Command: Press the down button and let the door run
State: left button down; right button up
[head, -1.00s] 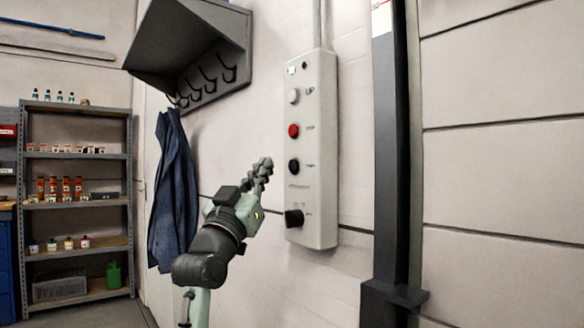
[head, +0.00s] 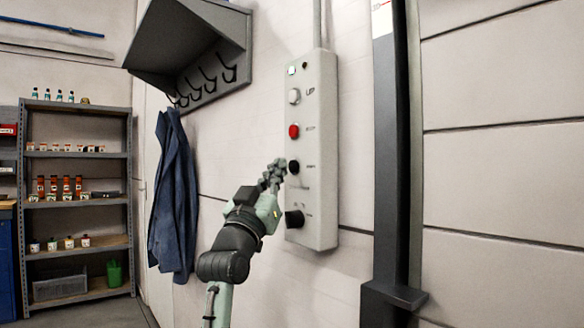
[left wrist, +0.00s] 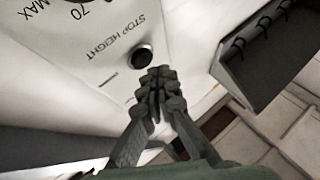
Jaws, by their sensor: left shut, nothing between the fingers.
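The grey control box (head: 318,130) hangs on the wall in the middle of the head view. It has a white button (head: 294,96) labelled UP, a red button (head: 294,131), a black button (head: 293,167) and a black knob (head: 294,219) at the bottom. My left gripper (head: 274,174) is shut and empty, its tips just left of the black button. In the left wrist view the tips (left wrist: 158,78) are close to the black button (left wrist: 143,57), near the STOP HEIGHT lettering; I cannot tell whether they touch. Seamed pale panels (head: 500,185), perhaps the door, fill the right. My right gripper is not in view.
A dark post (head: 391,150) with a ledge (head: 395,294) stands right of the box. A grey hook shelf (head: 200,45) juts from the wall at upper left, with a blue garment (head: 173,195) below it. A stocked shelving unit (head: 78,148) stands far left.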

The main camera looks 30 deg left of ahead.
pick_arm(q)
jog(key=shift+w, duration=0.15)
dwell(0.8)
jog(key=shift+w+d, duration=0.15)
jog(key=shift+w, duration=0.1)
